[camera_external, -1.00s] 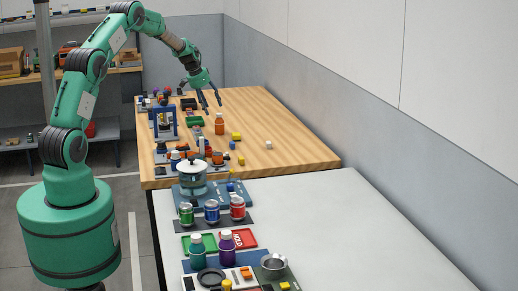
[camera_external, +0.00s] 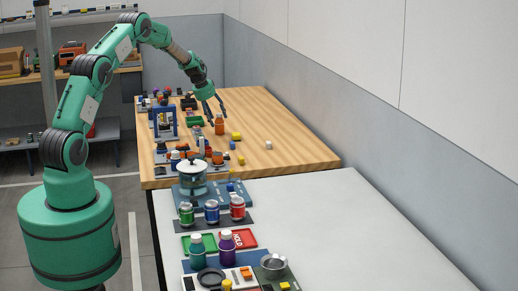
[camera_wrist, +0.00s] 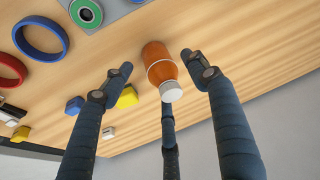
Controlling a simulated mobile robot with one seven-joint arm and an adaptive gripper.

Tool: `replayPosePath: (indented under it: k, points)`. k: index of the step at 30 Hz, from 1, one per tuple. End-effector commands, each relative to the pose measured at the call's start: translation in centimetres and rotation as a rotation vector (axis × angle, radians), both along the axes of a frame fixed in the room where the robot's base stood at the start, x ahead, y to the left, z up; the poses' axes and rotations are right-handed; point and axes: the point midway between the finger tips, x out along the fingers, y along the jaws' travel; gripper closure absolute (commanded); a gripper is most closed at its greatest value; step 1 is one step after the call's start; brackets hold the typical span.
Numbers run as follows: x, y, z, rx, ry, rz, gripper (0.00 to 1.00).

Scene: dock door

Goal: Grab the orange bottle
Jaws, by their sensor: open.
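The orange bottle (camera_external: 219,124) with a white cap stands on the wooden table (camera_external: 300,152). In the wrist view the bottle (camera_wrist: 159,66) shows near the middle, its white cap pointing toward me. My gripper (camera_external: 214,113) is beside and just above it in the external view. In the wrist view my gripper (camera_wrist: 155,78) has its fingers spread, one on the left of the bottle, one on the right and one below it. The fingers look apart from the bottle, and nothing is held.
A yellow block (camera_external: 236,136) and a white block (camera_external: 268,145) sit near the bottle. A blue frame (camera_external: 165,121) and several small items crowd the table's left side. A grey wall (camera_external: 290,112) runs along the right. The table's right part is mostly clear.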

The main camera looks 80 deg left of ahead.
Motion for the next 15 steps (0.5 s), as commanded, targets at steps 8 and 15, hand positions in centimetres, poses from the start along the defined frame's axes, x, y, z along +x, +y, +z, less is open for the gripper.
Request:
replayPosePath:
  k: [8,15]
  points:
    - [1.1,0.3,-2.5,-0.001,0.001,0.000,0.41]
    - [1.9,0.6,-4.4,0.000,0.001,0.000,0.41]
